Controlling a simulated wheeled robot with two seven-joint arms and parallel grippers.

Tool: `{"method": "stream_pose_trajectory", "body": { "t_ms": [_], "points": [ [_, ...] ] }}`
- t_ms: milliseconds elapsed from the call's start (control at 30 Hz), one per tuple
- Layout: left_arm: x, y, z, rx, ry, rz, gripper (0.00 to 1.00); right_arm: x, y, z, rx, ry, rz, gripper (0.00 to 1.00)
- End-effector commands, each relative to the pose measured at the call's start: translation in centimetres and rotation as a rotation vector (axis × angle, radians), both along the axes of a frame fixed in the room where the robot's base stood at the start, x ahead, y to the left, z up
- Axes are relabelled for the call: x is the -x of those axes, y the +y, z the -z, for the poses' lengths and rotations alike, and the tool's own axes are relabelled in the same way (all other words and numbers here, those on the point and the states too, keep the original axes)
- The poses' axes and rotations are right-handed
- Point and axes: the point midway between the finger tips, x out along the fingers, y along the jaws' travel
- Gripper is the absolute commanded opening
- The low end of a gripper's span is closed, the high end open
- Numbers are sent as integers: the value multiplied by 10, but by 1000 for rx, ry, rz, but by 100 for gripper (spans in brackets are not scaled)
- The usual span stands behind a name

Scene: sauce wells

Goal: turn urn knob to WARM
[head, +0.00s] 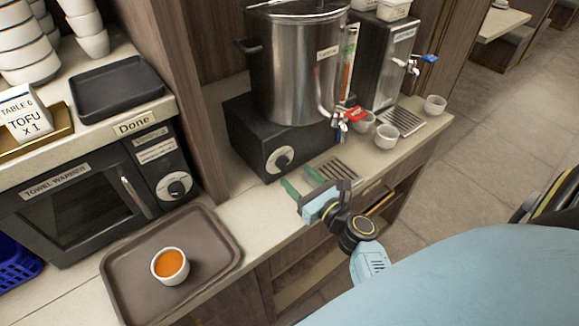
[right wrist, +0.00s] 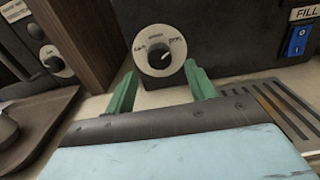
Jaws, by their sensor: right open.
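The urn (head: 298,75) is a tall steel pot on a black base (head: 300,137). Its knob (head: 283,160) is a black dial on a round pale plate on the base's front face. In the right wrist view the knob (right wrist: 159,60) sits straight ahead, its white mark pointing to the right and a little up. The lettering around it is too small to read surely. My right gripper (head: 302,183) is open and empty in front of the knob. Its green fingers (right wrist: 160,88) stand apart, below and to either side of the dial, not closed on it. My left gripper is not in view.
A blue FILL switch (right wrist: 298,40) sits right of the knob. A drip grate (head: 338,170) lies below the tap. Left are a brown tray (head: 222,255) with a cup of orange sauce (head: 170,265) and a towel warmer (head: 80,205). Small cups (head: 387,136) stand at right.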

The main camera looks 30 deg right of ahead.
Motion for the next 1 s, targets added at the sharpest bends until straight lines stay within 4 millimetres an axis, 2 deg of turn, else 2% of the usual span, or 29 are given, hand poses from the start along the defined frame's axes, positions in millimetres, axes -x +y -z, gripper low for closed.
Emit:
{"method": "stream_pose_trajectory", "body": {
  "t_ms": [100, 267, 633, 1000],
  "points": [
    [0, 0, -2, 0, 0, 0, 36, -21, 2, -1, 1, -2, -2, 55],
    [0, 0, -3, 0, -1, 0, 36, -37, 3, 0, 1, 0, -1, 55],
    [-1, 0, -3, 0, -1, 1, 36, -43, 4, 1, 2, 1, -1, 55],
    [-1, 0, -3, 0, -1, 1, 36, -42, 4, 0, 2, 1, -2, 11]
  ]
}}
